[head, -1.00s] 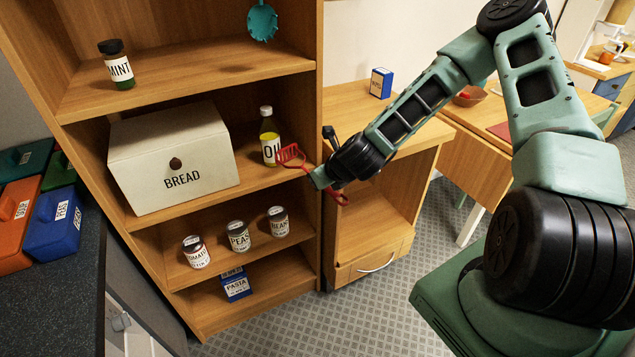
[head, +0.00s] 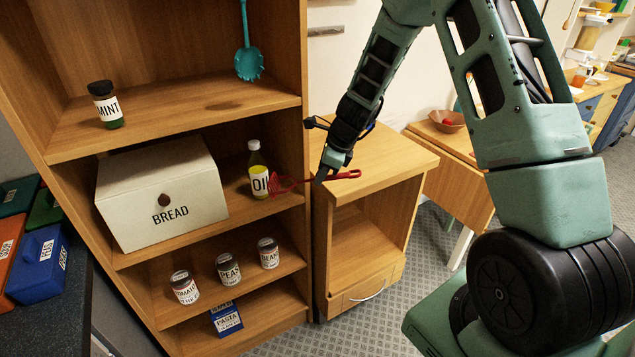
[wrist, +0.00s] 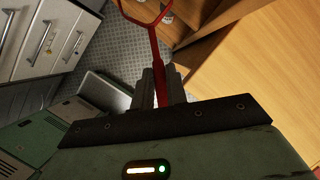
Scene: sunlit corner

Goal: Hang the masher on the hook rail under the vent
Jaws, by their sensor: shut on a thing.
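The red masher (head: 282,184) is held level in front of the tall shelf unit's right edge, its head to the left and its handle to the right. My gripper (head: 326,172) is shut on its handle. In the wrist view the red shaft (wrist: 157,50) runs up from between my gripper's fingers (wrist: 161,90), and the head is cut off at the top. A teal slotted utensil (head: 249,62) hangs in the shelf unit's top bay; what it hangs from is out of frame.
The oil bottle (head: 258,172) stands close to the masher's head, beside the bread box (head: 165,190). A mint jar (head: 106,104) stands on the shelf above, several cans below. A low wooden cabinet (head: 385,165) lies under my gripper. A bowl (head: 447,121) stands farther right.

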